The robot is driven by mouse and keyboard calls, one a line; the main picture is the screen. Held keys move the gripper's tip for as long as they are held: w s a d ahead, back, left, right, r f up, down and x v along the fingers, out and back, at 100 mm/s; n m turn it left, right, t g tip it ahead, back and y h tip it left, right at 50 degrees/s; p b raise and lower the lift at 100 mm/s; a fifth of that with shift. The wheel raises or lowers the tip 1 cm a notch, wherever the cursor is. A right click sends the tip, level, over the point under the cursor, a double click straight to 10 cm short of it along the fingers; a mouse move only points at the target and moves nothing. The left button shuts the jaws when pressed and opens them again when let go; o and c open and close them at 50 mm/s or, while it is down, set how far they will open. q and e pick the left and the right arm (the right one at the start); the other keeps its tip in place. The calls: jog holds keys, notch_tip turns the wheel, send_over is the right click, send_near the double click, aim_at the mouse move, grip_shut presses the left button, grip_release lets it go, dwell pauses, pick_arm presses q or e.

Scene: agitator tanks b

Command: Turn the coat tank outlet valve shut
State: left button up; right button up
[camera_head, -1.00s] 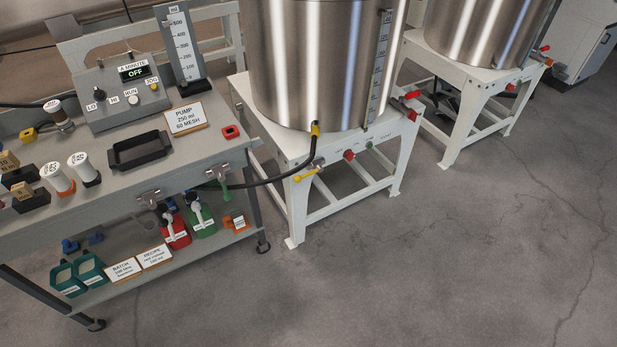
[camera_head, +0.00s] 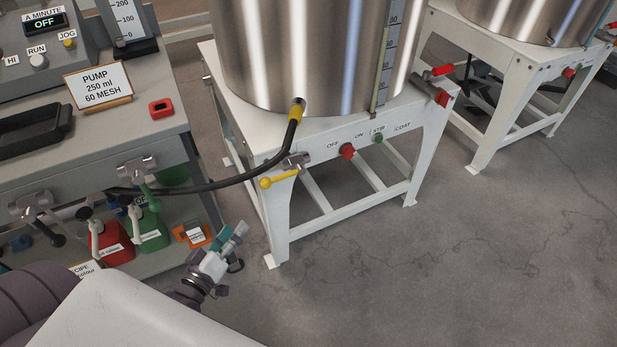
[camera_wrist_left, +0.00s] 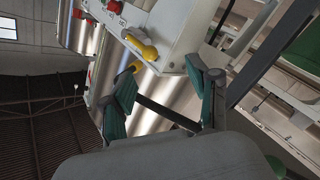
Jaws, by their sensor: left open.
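The coat tank (camera_head: 305,55) is a large steel vessel on a white stand (camera_head: 275,200), with COAT printed on the stand's front. Its outlet valve has a yellow lever (camera_head: 279,180) at the stand's front left, pointing left and slightly down. A black hose runs left from the tank's yellow-collared outlet, past the valve. My left gripper (camera_head: 232,240) is open and empty, below and left of the lever and apart from it. In the left wrist view the yellow lever (camera_wrist_left: 140,47) shows beyond the open teal-padded fingers (camera_wrist_left: 160,88). My right gripper is out of view.
The stand front also carries a red knob (camera_head: 347,151), a green button (camera_head: 378,139) and a red-handled valve (camera_head: 440,72) at its right corner. A grey bench (camera_head: 145,110) with a green-handled valve (camera_head: 142,175) stands at left. The floor in front is clear.

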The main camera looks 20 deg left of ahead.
aim_at(262, 187)
pick_arm(q)
jog(key=shift+t, duration=0.4)
jog(key=w, duration=0.4)
jog(key=w+r+b, duration=0.1)
jog(key=w, duration=0.4)
jog(key=w+r, duration=0.1)
jog(key=w, duration=0.3)
jog(key=shift+w+d, duration=0.3)
jog(key=shift+d, duration=0.1)
jog(key=shift+w+b, duration=0.3)
jog(key=shift+w, duration=0.5)
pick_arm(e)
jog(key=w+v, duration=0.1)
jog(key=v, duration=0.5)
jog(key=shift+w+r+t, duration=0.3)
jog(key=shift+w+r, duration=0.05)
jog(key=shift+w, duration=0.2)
pick_arm(q)
jog(key=shift+c, duration=0.2)
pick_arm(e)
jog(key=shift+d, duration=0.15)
pick_arm(q)
jog(key=shift+s, duration=0.1)
grip_shut()
